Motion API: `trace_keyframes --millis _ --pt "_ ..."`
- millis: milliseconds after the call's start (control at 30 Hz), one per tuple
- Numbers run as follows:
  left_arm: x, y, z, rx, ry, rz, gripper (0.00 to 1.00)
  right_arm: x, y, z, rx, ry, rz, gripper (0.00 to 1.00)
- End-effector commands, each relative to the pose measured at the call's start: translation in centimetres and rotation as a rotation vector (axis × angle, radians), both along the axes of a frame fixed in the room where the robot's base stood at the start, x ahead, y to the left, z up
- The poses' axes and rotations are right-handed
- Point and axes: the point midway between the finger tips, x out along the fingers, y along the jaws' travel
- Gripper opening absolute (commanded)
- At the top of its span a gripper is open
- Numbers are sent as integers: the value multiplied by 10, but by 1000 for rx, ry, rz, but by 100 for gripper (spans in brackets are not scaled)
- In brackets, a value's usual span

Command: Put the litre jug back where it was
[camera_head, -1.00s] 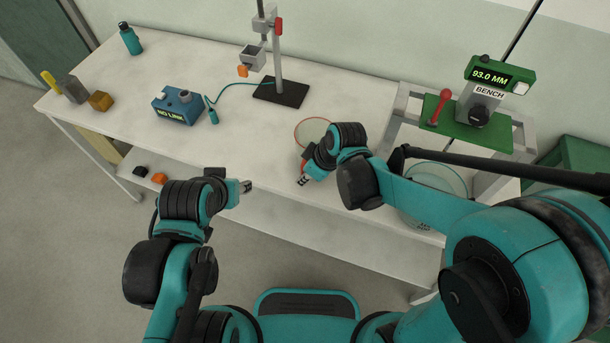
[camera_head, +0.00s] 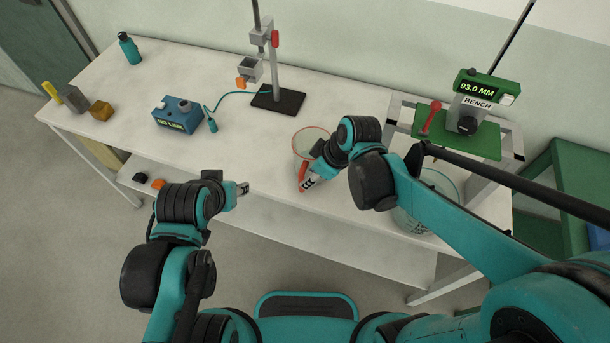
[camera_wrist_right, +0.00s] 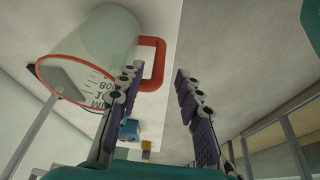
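The litre jug (camera_head: 309,143), pale and clear with a red rim and red handle (camera_head: 303,172), stands upright on the white bench near its front edge. In the right wrist view the jug (camera_wrist_right: 105,38) fills the upper left, with a printed scale, and its handle (camera_wrist_right: 160,65) shows between the fingertips in the picture. My right gripper (camera_head: 308,184) is open at the jug's handle side; it also shows in the right wrist view (camera_wrist_right: 156,72). Whether its fingers reach around the handle is unclear. My left gripper (camera_head: 243,188) is off the bench's front edge, its opening too small to judge.
A glass vessel (camera_head: 440,183) stands right, by a grey frame with a green plate (camera_head: 455,135) and a 93.0 MM display. A clamp stand (camera_head: 278,101), blue box (camera_head: 177,115), blocks and teal bottle (camera_head: 130,48) stand further left.

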Motion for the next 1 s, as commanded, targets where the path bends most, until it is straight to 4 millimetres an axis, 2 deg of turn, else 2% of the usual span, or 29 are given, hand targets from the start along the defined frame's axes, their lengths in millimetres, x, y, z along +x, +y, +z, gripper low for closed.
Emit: trace_keyframes --millis 33,200,467,567,667,800,900,1000 --pt "0 0 8 0 0 0 40 -2 -4 13 0 0 -2 35" --pt "0 0 16 0 0 0 40 -8 -12 34 0 0 -1 35" --pt "0 0 17 0 0 0 40 -10 -16 41 0 0 -6 35" --pt "0 0 17 0 0 0 40 -13 -28 46 0 -6 -78 35" --pt "0 0 17 0 0 0 40 -22 -54 55 4 -23 -250 35" --pt "0 0 17 0 0 0 40 -41 -103 67 33 -71 -577 35" --pt "0 0 17 0 0 0 40 -54 -132 72 70 -111 -786 35" --pt "0 0 17 0 0 0 40 -65 -154 74 110 -147 -943 35"
